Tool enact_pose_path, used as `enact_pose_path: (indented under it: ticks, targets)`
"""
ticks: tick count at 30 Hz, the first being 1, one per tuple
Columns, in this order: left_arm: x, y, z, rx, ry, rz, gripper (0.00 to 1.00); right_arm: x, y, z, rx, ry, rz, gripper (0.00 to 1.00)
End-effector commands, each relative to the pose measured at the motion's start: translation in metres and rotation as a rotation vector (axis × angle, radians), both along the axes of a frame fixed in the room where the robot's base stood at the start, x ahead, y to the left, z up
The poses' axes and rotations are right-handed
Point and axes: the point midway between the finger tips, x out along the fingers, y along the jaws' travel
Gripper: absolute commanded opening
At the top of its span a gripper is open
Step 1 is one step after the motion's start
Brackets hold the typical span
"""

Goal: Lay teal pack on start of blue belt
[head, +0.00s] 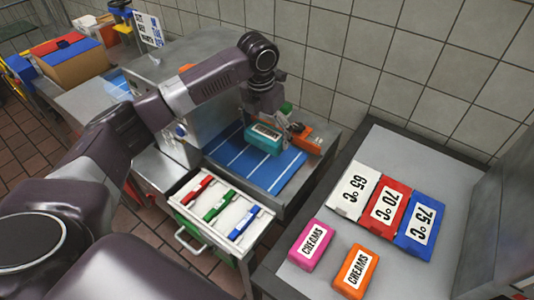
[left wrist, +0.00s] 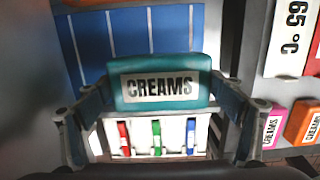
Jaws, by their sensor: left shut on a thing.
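The teal pack (head: 265,138), labelled CREAMS, is at the far part of the blue belt (head: 236,160) in the head view. My left gripper (head: 268,128) is shut on it. In the left wrist view the teal pack (left wrist: 160,72) sits between the two fingers of my left gripper (left wrist: 160,95). The blue belt with white lines (left wrist: 125,35) shows behind the pack there. I cannot tell whether the pack touches the belt or hangs just above it. My right gripper is not in view.
An orange device (head: 305,140) stands beside the belt's far right. A grey machine (head: 170,95) stands left of the belt. An open white drawer (head: 205,225) holds red, green and blue tools. Pink (head: 311,245) and orange (head: 356,271) packs lie near temperature mats on the right table (head: 440,170).

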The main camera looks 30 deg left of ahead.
Motion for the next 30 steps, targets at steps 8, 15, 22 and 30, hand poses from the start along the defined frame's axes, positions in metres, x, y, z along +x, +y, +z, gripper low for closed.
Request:
enact_pose_path:
  ticks: [8,15,22,30]
  targets:
    - [0.0,0.0,-0.046,0.0,-0.001,0.0,0.57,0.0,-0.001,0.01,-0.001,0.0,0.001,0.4]
    - [-0.001,0.0,-0.075,0.0,0.003,0.001,0.57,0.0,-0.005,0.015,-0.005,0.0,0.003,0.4]
    - [0.0,0.0,-0.094,0.0,-0.001,0.0,0.57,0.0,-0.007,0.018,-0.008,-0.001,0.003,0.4]
    - [0.0,0.0,-0.095,0.0,-0.001,0.0,0.57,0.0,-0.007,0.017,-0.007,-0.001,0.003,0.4]
